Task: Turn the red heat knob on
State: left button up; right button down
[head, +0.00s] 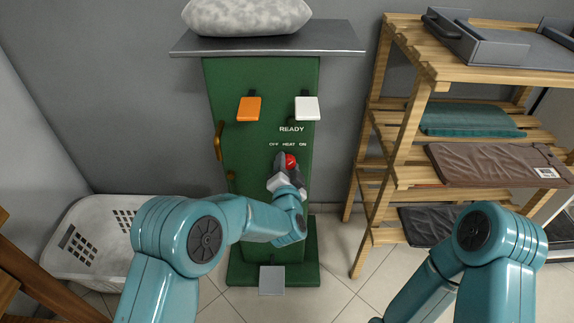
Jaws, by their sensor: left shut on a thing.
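The red heat knob (290,161) is on the front of the green machine (225,105), just below the "OFF HEAT ON" label (288,144). My left gripper (287,164) is at the knob, shut on it, with its fingers covering part of it. The knob's exact pointing direction is hard to tell behind the fingers. My right arm shows at the lower right, but its gripper is out of view.
An orange switch (249,109) and a white switch (307,108) sit above the knob. A wooden shelf (405,135) with folded garments stands at right. A white laundry basket (88,235) stands at left. A grey pedal (272,280) is at the machine's base.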

pick_arm(q)
jog(key=o, duration=1)
jog(key=shift+o, duration=0.2)
jog(key=shift+s, duration=0.1)
jog(key=s+r+p, duration=0.1)
jog(key=s+p, duration=0.1)
jog(key=s, duration=1.4)
jog(key=shift+r, duration=0.1)
